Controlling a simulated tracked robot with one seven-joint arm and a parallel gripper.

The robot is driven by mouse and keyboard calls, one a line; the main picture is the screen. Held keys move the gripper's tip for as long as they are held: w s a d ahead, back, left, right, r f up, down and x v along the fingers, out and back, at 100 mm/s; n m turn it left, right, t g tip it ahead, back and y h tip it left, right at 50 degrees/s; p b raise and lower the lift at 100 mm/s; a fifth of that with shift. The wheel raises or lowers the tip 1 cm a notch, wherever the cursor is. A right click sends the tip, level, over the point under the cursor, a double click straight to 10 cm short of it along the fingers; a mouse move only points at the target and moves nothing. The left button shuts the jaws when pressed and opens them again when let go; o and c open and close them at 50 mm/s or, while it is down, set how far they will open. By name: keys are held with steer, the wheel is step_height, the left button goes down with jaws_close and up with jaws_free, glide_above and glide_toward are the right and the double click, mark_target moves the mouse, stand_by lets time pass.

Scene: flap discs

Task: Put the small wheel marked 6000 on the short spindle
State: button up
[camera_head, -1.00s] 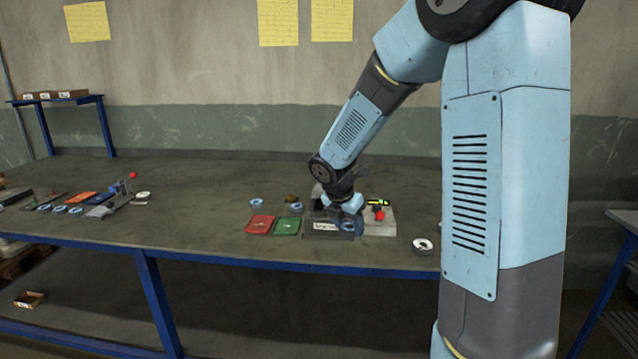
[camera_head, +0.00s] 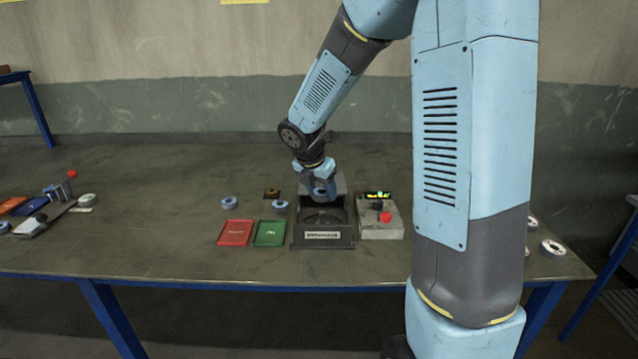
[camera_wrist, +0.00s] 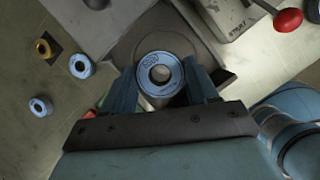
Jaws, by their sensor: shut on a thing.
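My gripper (camera_head: 320,188) is shut on a small blue-rimmed wheel (camera_wrist: 160,74), one finger on each side of it. Its face has a dark marking that I cannot read surely, and its centre hole is open to view. My gripper holds it over the back part of a dark open-topped device (camera_head: 322,240) with a round recess and a front label. I cannot tell the wheel's height above it. I cannot make out a short spindle for certain; small upright parts (camera_head: 62,190) stand on a board at the far left.
Blue-rimmed wheels (camera_head: 229,203) and a yellow ring (camera_head: 272,193) lie left of the device. A red pad (camera_head: 236,233) and a green pad (camera_head: 270,233) lie in front left. A grey box with a red button (camera_head: 384,217) stands right. The table between pads and left board is clear.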

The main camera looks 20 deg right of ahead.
mark_target(321, 213)
steer(key=shift+a+f, duration=0.1)
steer(key=shift+f, duration=1.55)
steer(key=shift+f, duration=0.25)
stand_by(0.4)
steer(key=shift+d+f, duration=0.2)
steer(key=shift+f, duration=2.1)
stand_by(0.5)
steer(key=o, duration=1.2)
steer(key=shift+o, duration=0.3)
